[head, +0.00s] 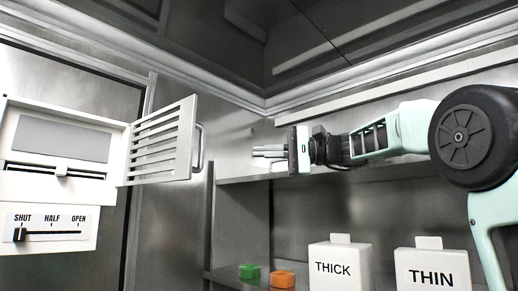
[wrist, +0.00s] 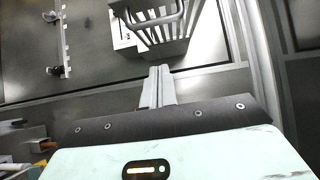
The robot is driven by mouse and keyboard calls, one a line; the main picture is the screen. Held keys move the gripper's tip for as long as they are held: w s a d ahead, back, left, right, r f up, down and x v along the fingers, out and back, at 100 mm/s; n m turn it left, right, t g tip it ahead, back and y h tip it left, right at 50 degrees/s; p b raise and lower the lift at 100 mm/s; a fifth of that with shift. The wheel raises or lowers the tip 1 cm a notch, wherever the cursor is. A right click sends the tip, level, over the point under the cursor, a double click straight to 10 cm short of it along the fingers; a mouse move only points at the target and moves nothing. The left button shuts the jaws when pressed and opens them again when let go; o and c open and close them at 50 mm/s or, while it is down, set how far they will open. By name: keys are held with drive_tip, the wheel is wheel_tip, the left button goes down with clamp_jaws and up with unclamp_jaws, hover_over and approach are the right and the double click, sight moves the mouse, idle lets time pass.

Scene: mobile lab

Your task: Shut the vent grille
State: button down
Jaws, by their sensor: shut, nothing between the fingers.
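The vent grille (head: 160,143) is a white slatted panel, swung open from the right side of a white wall box (head: 30,138). A grey handle (head: 199,147) stands on its free edge. The grille (wrist: 178,30) and its handle (wrist: 153,16) also show at the top of the wrist view. My gripper (head: 258,152) is shut and empty, to the right of the handle and apart from it. Its closed fingers point toward the grille in the wrist view (wrist: 158,74). Inside the box a small slider (head: 62,171) sits in a slot below a grey panel.
Below the box, a plate marked SHUT, HALF, OPEN (head: 60,222) has its black lever at SHUT. A shelf at right holds a green cube (head: 249,271), an orange cube (head: 283,279) and white THICK (head: 334,266) and THIN (head: 432,268) containers. A shelf edge lies just below my gripper in the head view.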

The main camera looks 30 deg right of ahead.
drive_tip(key=w+a+p, duration=0.3)
drive_tip(key=a+p, duration=0.2)
drive_tip(key=a, duration=0.5)
drive_tip(key=shift+p, duration=0.3)
drive_tip(key=shift+f, duration=0.1)
drive_tip(key=shift+a, duration=0.1)
